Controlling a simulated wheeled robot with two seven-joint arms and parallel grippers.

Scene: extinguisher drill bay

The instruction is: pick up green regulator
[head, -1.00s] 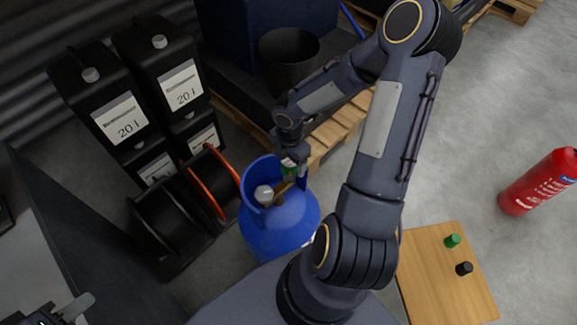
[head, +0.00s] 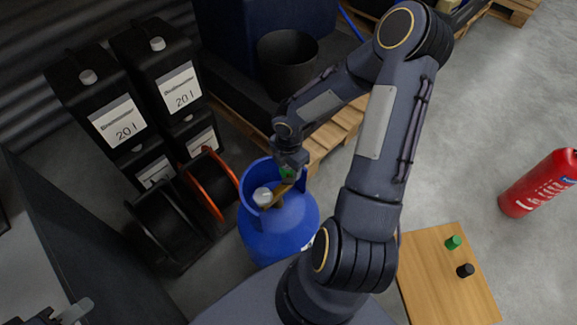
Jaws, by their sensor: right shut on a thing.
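The green regulator (head: 287,173) is at the top of the blue gas cylinder (head: 279,228), inside its raised collar. Only a small green part of it shows below the jaws. My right gripper (head: 289,168) reaches down from above and is shut on the green regulator. A brass-coloured piece (head: 281,192) extends from there towards a grey round cap (head: 263,197) on the cylinder. I cannot tell whether the regulator is clear of the cylinder. Part of my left gripper (head: 65,314) shows at the bottom left corner; its jaws are mostly cut off.
Black 20 l canisters (head: 118,122) and cable reels (head: 206,183) stand left of the cylinder. A pallet (head: 330,135) with a black bucket (head: 287,62) is behind. A wooden table (head: 440,285) at right bears green and black caps. A red extinguisher (head: 540,184) lies beyond.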

